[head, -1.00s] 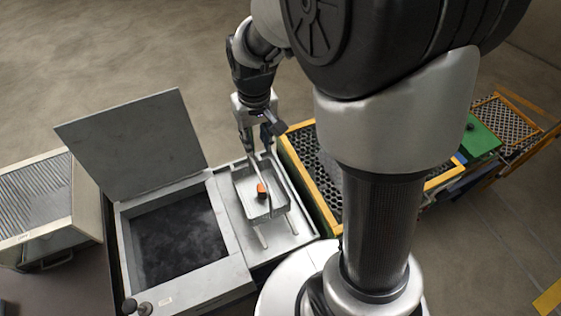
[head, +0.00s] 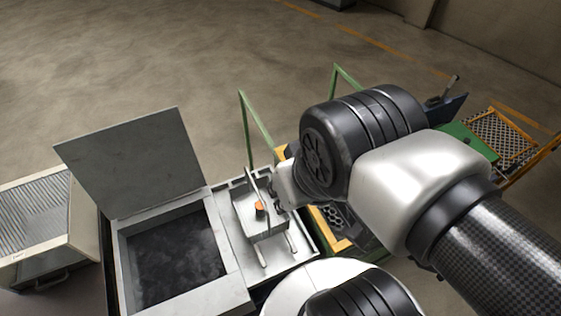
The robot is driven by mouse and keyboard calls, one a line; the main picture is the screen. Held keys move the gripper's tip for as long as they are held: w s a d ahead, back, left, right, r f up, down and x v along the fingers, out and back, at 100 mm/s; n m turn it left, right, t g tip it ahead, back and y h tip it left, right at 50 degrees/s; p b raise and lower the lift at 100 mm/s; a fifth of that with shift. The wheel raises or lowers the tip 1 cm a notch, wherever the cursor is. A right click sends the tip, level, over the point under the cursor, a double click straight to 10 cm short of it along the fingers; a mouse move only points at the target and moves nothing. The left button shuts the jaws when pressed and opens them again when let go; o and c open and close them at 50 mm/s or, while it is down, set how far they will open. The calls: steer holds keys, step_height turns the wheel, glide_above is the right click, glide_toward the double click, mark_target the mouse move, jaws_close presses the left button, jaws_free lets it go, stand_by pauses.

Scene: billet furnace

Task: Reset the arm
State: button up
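My arm (head: 400,175) crosses the right half of the head view, with its large dark joint over the yellow-framed table. I cannot make out my gripper; its fingers do not show and may be hidden behind the arm. A small grey basket (head: 267,228) stands on the light grey tray beside the open furnace box, with its thin handle rising up. A small orange billet (head: 260,209) shows at the basket. No gripper fingers are visible at the basket.
The grey furnace box (head: 231,290) has its lid (head: 125,160) raised and a dark interior. A ribbed-top cabinet (head: 35,215) stands at left. Green posts (head: 247,130) rise behind the tray. A yellow-framed grate (head: 493,135) is at right.

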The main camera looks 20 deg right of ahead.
step_height(320, 180, down, 13)
steer(key=b, duration=1.3)
